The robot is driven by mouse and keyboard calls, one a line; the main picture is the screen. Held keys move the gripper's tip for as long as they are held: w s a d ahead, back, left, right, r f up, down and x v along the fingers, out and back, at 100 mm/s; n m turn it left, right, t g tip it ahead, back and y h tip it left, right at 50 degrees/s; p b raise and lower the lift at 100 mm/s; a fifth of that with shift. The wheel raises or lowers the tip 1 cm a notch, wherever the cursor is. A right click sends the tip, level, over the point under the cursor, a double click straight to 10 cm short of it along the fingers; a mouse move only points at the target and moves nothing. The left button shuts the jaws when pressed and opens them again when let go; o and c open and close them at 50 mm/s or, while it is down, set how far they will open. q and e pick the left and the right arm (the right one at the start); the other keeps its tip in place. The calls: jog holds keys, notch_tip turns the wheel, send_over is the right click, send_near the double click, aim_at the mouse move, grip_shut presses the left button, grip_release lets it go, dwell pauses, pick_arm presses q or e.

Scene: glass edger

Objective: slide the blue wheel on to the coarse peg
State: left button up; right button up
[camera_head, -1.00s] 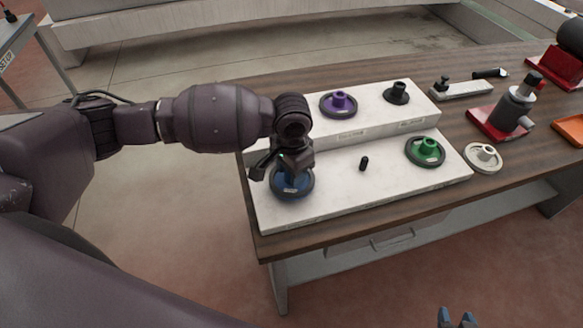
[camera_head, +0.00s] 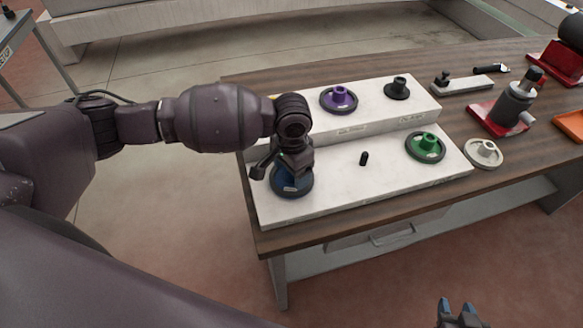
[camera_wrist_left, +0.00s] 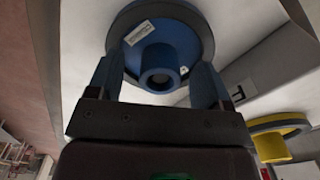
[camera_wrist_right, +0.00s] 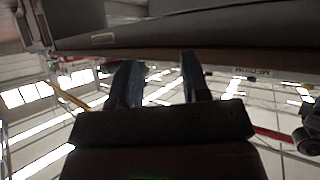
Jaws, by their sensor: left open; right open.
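The blue wheel (camera_head: 292,181), a dark-rimmed disc with a raised hub, sits at the left of the lower step of the white stepped board (camera_head: 330,196). My left gripper (camera_head: 290,170) is directly over it. In the left wrist view, the open left fingers (camera_wrist_left: 160,85) stand on either side of the blue wheel's hub (camera_wrist_left: 160,70), with gaps visible. A bare black peg (camera_head: 364,158) stands upright in the middle of the lower step; I cannot read its label. My right gripper (camera_head: 458,312) is open and empty at the bottom right, away from the board.
A green wheel (camera_head: 426,147) is on the lower step's right. Purple (camera_head: 339,99) and black (camera_head: 397,88) wheels are on the upper step. A yellow wheel (camera_wrist_left: 275,135) shows in the left wrist view. A cream wheel (camera_head: 483,153) lies on the table, near a red-based device (camera_head: 513,108).

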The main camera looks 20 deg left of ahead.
pick_arm(q)
notch_tip(320, 180, up, 11)
pick_arm(e)
jog(key=shift+s+f, duration=0.45)
jog(key=shift+f, duration=0.15)
pick_arm(q)
jog(key=shift+f, duration=0.2)
dwell(0.4)
